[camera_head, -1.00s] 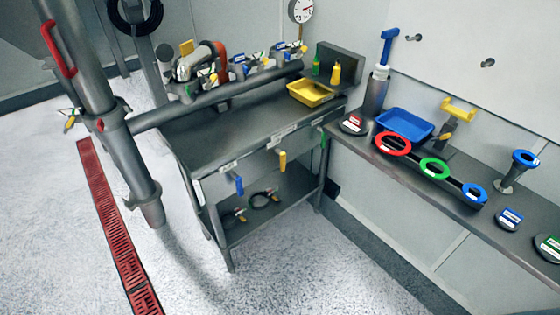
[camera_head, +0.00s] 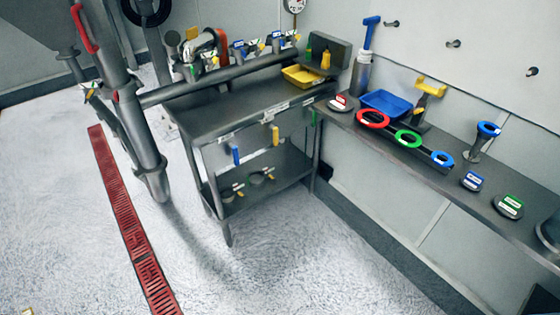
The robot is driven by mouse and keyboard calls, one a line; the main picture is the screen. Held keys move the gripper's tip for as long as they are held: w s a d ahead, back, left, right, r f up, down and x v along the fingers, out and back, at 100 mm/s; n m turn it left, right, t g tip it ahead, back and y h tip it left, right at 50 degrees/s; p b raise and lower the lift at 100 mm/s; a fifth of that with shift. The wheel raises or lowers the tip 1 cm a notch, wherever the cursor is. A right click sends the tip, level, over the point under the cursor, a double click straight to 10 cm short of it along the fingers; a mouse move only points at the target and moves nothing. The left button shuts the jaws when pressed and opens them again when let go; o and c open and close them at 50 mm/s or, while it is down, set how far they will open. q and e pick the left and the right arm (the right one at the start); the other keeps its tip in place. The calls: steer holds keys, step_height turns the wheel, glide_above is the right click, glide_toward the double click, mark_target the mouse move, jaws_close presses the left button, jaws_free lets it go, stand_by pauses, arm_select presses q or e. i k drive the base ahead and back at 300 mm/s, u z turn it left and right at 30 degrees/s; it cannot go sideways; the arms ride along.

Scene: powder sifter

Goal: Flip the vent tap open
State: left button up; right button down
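I cannot tell for certain which fitting is the vent tap. A small fitting with a yellow and green tag (camera_head: 90,90) sits on the left side of the upright grey pipe (camera_head: 135,120). A long red handle (camera_head: 84,28) is on that pipe's upper part. Several small valves with blue parts, such as one blue valve (camera_head: 238,48), stand along the sloping grey pipe (camera_head: 215,75) over the bench. A blue lever (camera_head: 236,155) and a yellow lever (camera_head: 275,135) hang below the bench's front edge. Neither of my grippers shows.
The grey bench (camera_head: 215,118) has a lower shelf with small cable-like items. A yellow tray (camera_head: 302,76) stands on it. The right-hand counter (camera_head: 410,155) holds a blue tray (camera_head: 385,103) and red, green and blue rings. A red floor grate (camera_head: 125,215) runs along open floor.

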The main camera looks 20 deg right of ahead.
mark_target(275, 131)
steer(key=z, duration=0.5)
steer(key=i, duration=1.4)
steer(key=u, duration=0.5)
